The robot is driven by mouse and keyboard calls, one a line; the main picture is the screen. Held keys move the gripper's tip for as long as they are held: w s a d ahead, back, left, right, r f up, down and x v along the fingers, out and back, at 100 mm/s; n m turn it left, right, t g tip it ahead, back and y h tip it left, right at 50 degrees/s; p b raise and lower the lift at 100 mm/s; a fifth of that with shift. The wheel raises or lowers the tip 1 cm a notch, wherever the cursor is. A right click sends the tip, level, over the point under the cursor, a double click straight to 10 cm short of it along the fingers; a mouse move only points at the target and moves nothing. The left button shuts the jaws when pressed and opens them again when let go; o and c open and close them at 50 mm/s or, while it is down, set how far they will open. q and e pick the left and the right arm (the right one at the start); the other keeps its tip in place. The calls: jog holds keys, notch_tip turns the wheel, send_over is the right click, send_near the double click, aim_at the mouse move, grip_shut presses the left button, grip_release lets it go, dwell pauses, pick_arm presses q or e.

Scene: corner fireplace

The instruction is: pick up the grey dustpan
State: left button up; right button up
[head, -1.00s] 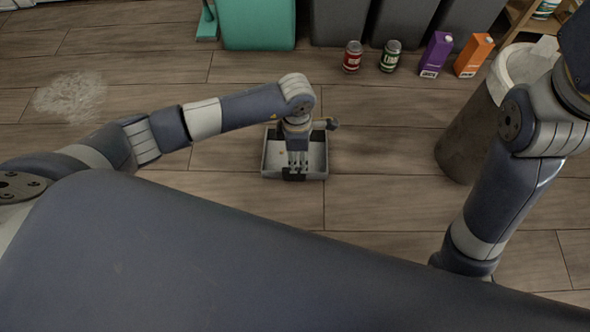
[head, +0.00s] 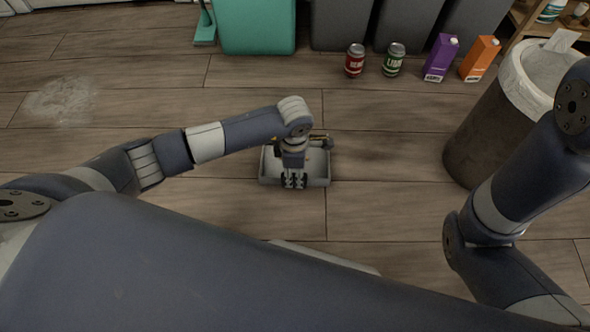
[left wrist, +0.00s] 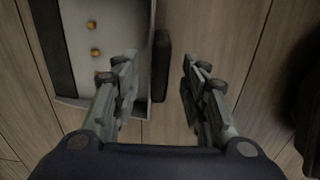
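The grey dustpan (head: 321,168) lies on the wooden floor in the middle of the head view. In the left wrist view its pan (left wrist: 90,25) fills the upper left, with small orange-yellow bits in it. A short black piece (left wrist: 162,65) sits at the pan's side edge. My left gripper (head: 294,181) is over the dustpan's near edge and hides part of it. In the left wrist view its two fingers (left wrist: 158,82) are apart, the black piece showing between and beyond them. The left finger overlaps the pan's edge; contact cannot be told. My right gripper is not in view.
A dark bin with a white liner (head: 505,115) stands at the right. A red can (head: 355,61), a green can (head: 393,60), a purple carton (head: 441,58) and an orange carton (head: 479,58) stand at the back. A pale patch (head: 62,100) marks the left floor.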

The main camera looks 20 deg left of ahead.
pick_arm(q)
notch_tip(320, 180, down, 3)
jog(key=shift+r+b, duration=0.1)
jog(key=shift+b, duration=0.6)
grip_shut()
jog(key=shift+r, duration=0.2)
